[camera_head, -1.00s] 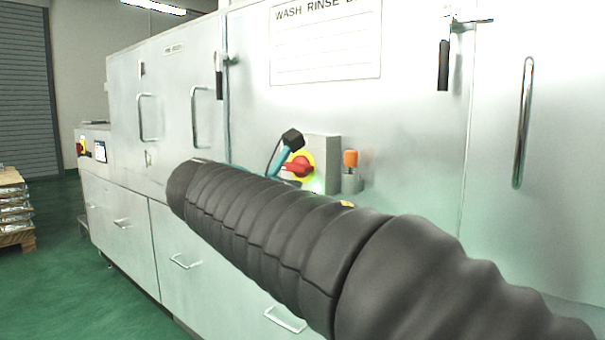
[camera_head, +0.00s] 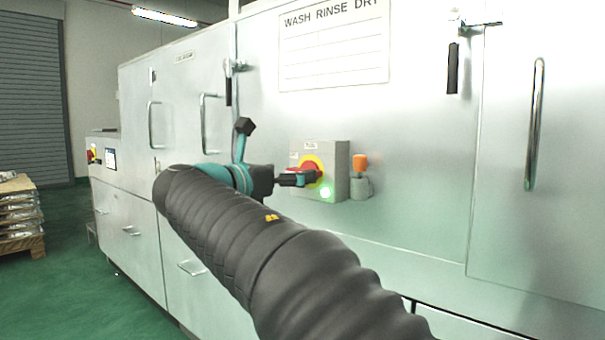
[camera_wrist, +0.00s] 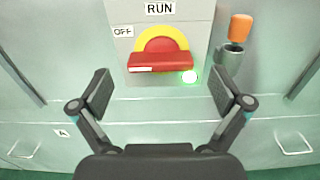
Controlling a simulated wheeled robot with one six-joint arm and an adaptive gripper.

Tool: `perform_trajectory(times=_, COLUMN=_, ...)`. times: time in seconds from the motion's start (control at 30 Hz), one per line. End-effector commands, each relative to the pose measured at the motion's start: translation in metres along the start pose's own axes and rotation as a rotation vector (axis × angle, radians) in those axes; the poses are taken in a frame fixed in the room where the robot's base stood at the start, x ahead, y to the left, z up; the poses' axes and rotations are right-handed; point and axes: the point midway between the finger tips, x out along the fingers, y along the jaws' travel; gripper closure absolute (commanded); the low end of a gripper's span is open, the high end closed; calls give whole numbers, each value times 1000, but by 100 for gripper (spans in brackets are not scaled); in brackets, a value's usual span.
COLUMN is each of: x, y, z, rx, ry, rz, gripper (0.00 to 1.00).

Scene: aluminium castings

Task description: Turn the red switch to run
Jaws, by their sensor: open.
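The red switch (camera_head: 311,168) sits on a yellow disc on a grey box on the machine front. In the wrist view the red switch (camera_wrist: 158,60) has its bar lying level, in line more with the OFF label (camera_wrist: 123,31) at left than with the RUN label (camera_wrist: 160,8) above. My gripper (camera_head: 302,179) is close in front of it in the head view. In the wrist view my gripper (camera_wrist: 160,87) is open and empty, its fingers wide apart left and right of the bar and lower in the picture. I see no contact; the exact gap is unclear.
A green light (camera_wrist: 189,76) glows beside the bar's lower right. An orange-topped plug in a grey holder (camera_head: 360,175) is right of the grey box (camera_head: 335,185). Door handles (camera_head: 533,125) stand out from the machine. A stacked pallet (camera_head: 20,215) is far left on green floor.

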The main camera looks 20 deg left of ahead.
Motion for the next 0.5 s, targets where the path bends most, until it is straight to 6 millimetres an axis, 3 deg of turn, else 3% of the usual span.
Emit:
perform_trajectory(times=0.2, x=30, y=0, z=-1, rx=-1, ry=0, rz=-1, gripper=0)
perform_trajectory(times=0.5, x=42, y=0, z=0, rx=-1, ry=0, rz=1, gripper=0)
